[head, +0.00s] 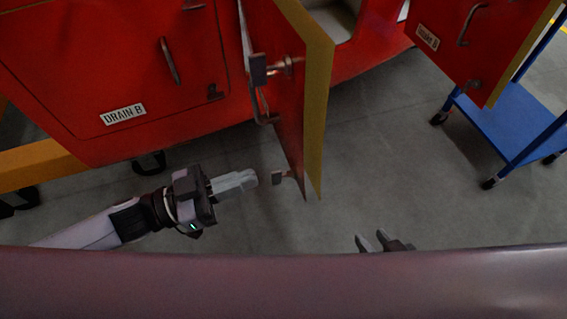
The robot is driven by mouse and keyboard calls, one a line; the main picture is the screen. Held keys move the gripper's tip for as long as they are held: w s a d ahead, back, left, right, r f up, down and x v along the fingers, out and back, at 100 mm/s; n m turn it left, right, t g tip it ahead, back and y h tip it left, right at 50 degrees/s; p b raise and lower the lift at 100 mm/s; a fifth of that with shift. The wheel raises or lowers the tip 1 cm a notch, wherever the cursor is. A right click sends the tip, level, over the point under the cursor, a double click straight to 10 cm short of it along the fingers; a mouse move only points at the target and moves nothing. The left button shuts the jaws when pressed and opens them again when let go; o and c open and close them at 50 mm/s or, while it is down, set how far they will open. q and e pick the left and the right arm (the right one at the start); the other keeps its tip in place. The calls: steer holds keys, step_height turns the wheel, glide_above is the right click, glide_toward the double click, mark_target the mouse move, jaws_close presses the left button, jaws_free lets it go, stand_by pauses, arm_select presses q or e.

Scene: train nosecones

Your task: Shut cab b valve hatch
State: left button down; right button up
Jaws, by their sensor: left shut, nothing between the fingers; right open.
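A red hatch door (285,95) with a yellow edge stands swung open in the middle of the head view, seen nearly edge-on. It carries a handle and small latch pieces on its red face. No label on it is readable, so I cannot confirm that it is the valve hatch. A pale opening shows behind it in the red cab. My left gripper (252,178) is shut and empty, just left of the door's lower part, near the lower latch piece, with a small apparent gap. My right gripper (372,241) is open and empty, low right of the door, partly hidden.
A closed hatch labelled DRAIN-B (123,114) is at the left. Another red panel (470,45) with a handle and label hangs at the upper right. A blue cart (510,120) stands below it. Grey floor (390,150) is clear between cart and door.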

mark_target(301, 161)
arm_select(q)
steer(key=x, duration=0.7)
steer(key=shift+w+d, duration=0.1)
steer(key=shift+d, duration=0.25)
steer(key=shift+d, duration=0.15)
